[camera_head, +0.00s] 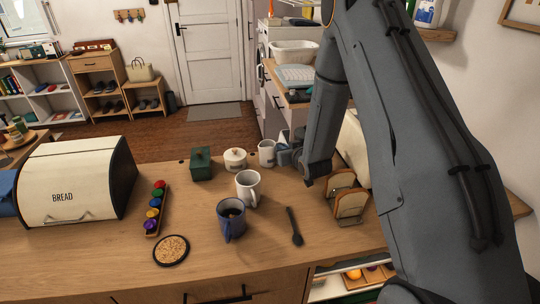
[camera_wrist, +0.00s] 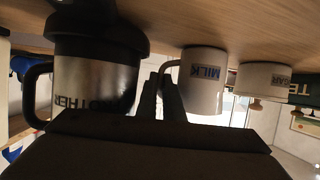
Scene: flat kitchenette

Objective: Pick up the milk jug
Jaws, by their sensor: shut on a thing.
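The milk jug (camera_head: 267,153) is a small white jug at the back of the counter. It also shows in the wrist view (camera_wrist: 203,85), where the picture is upside down and its blue "MILK" label is inverted. My gripper (camera_head: 290,156) is at the jug's right side. In the wrist view my dark fingers (camera_wrist: 160,92) are shut at the jug's handle (camera_wrist: 168,65). The jug looks upright; I cannot tell whether it touches the counter. My arm hides part of the area to its right.
A white lidded sugar pot (camera_head: 235,160) and green tea canister (camera_head: 201,166) stand left of the jug. A white mug (camera_head: 248,188) and blue mug (camera_head: 231,219) are in front. A steel mug (camera_wrist: 95,85) is close to my fingers. A toast rack (camera_head: 349,203) stands right.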

